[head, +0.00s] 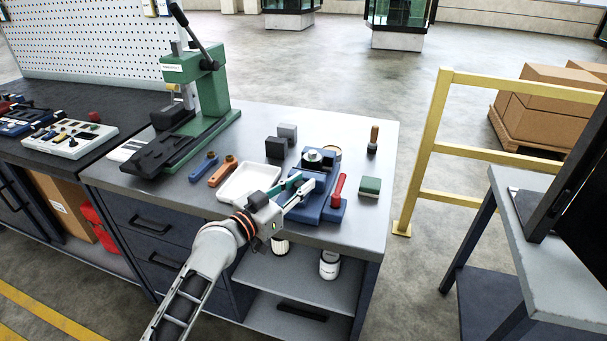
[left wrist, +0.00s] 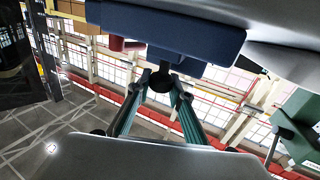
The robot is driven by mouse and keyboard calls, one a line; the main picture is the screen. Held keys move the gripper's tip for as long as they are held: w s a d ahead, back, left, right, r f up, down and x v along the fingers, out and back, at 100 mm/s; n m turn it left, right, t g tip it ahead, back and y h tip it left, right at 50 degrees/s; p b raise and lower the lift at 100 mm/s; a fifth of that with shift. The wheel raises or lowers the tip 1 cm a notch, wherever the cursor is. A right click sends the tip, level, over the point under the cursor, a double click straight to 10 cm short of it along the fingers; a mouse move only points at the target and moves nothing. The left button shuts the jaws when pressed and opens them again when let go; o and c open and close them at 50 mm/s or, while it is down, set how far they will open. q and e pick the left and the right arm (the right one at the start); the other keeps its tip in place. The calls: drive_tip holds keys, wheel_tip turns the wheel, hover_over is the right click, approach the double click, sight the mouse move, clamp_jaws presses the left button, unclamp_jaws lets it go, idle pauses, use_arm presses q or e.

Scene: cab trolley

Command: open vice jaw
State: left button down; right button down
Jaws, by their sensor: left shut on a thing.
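The blue vice (head: 325,208) stands on the grey worktop near its front right, with a round metal part on top. A red handle (head: 339,188) rises at its right side. My left gripper (head: 301,187) reaches in from the front left and its fingers meet the vice's front. In the left wrist view the vice (left wrist: 180,30) fills the top, and the green-padded fingers of my left gripper (left wrist: 162,84) close around a dark rounded knob (left wrist: 160,80) below the blue body. In the head view the gripper hides this knob. My right gripper is not in view.
A white tray (head: 236,193) lies left of the vice, close to my gripper. Dark and grey blocks (head: 276,147) stand behind it. A green press (head: 207,90) stands at the left. A yellow rail (head: 425,150) stands beyond the bench's right end.

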use_arm(q)
drive_tip(key=shift+s+a, duration=0.25)
drive_tip(key=shift+s, duration=0.45)
drive_tip(key=c, duration=2.1)
unclamp_jaws()
drive_tip(key=v, duration=1.2)
